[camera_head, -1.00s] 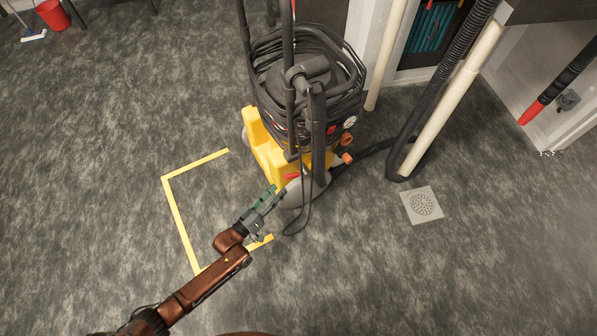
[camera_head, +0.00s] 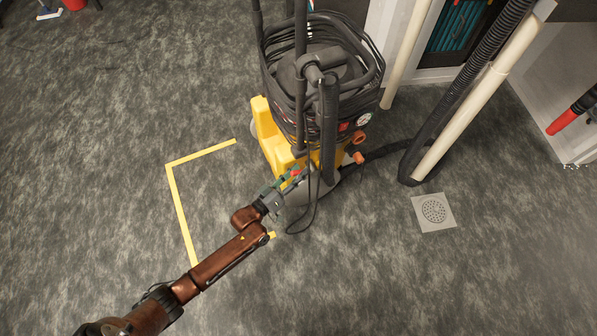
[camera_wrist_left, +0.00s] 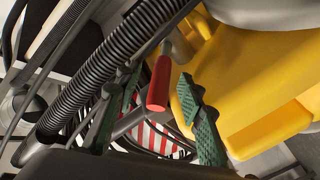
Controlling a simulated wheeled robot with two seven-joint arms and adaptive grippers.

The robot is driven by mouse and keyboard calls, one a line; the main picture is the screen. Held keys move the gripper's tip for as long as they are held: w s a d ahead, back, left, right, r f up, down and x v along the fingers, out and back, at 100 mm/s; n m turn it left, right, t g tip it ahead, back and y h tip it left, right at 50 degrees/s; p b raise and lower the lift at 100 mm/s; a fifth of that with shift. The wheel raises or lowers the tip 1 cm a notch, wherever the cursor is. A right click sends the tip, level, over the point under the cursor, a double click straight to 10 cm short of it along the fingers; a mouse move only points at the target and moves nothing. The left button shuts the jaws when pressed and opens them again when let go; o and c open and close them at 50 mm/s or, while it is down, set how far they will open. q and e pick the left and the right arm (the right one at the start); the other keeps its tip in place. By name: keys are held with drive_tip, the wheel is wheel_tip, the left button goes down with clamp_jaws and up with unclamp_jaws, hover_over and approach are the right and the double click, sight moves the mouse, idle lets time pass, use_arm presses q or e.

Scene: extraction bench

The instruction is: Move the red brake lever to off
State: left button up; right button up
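The red brake lever (camera_head: 296,171) sits low on the front of the yellow-and-black extraction machine (camera_head: 283,150). In the left wrist view it is a red cylindrical handle (camera_wrist_left: 159,84) on a metal stem, beside the yellow body. My left gripper (camera_head: 283,181) is right at the lever in the head view. In the left wrist view its two green-padded fingers (camera_wrist_left: 157,103) are apart, with the red handle showing between them. I cannot tell whether either pad touches it. My right gripper is in neither view.
A black hose (camera_head: 328,130) and looped cable stand close beside the lever. Yellow tape (camera_head: 180,212) marks a corner on the floor at left. A floor drain (camera_head: 433,211) lies at right, near a pale pipe (camera_head: 460,108).

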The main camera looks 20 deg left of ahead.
use_arm(q)
drive_tip(key=shift+c, duration=0.2)
clamp_jaws()
idle(0.4)
